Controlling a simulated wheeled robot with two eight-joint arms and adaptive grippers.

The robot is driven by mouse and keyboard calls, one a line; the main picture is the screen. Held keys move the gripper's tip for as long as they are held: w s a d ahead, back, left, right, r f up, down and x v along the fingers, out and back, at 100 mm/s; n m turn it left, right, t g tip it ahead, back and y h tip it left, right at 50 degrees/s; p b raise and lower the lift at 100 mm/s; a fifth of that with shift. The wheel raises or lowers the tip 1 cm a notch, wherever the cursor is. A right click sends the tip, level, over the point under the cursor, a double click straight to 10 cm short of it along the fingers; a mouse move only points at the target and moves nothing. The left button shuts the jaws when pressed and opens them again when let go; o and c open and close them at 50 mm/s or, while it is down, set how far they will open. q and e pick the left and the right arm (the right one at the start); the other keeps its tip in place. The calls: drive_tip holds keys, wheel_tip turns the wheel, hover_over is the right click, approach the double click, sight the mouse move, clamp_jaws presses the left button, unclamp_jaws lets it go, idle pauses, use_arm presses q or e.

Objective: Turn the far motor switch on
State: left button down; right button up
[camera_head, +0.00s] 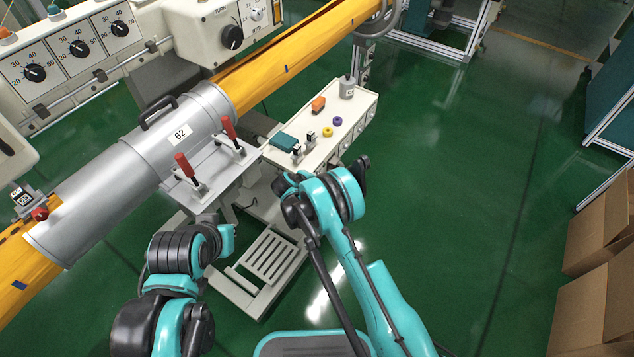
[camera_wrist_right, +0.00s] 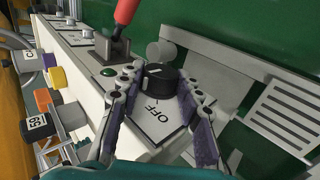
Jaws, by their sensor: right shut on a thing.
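In the right wrist view my right gripper (camera_wrist_right: 160,74) is shut on a black rotary switch knob (camera_wrist_right: 163,86), with one finger on either side of it. The knob sits on a white plate with OFF printed beside it. A white mark shows on the knob. Another switch (camera_wrist_right: 86,34) stands farther along the same panel, beyond a red-handled lever (camera_wrist_right: 124,14). In the head view the switches lie on the right side of the cream control box (camera_head: 330,118), seen nearly edge-on. My right gripper is hidden there behind my arm. My left arm shows low left; its gripper is not visible.
A weight (camera_head: 347,87), an orange block (camera_head: 318,104) and small rings stand on the box top. The grey cylinder (camera_head: 170,140) around the yellow tube and two red clamp handles are left of it. Cardboard boxes (camera_head: 600,225) stand at right. Green floor between is clear.

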drive_tip(key=g, duration=0.1)
drive_tip(key=g+y, duration=0.2)
drive_tip(key=shift+w+d+r+p, duration=0.2)
drive_tip(key=shift+w+r+p, duration=0.05)
drive_tip(key=shift+p, duration=0.15)
drive_tip(key=shift+w+d+g+y+b, duration=0.15)
drive_tip(key=shift+g+y+b, duration=0.25)
drive_tip(key=shift+g+y, duration=1.4)
drive_tip(key=shift+g, duration=0.4)
drive_tip(key=o, duration=1.2)
drive_tip(key=shift+c, duration=0.2)
wheel_tip(320, 180, up, 12)
drive_tip(key=shift+w, duration=0.15)
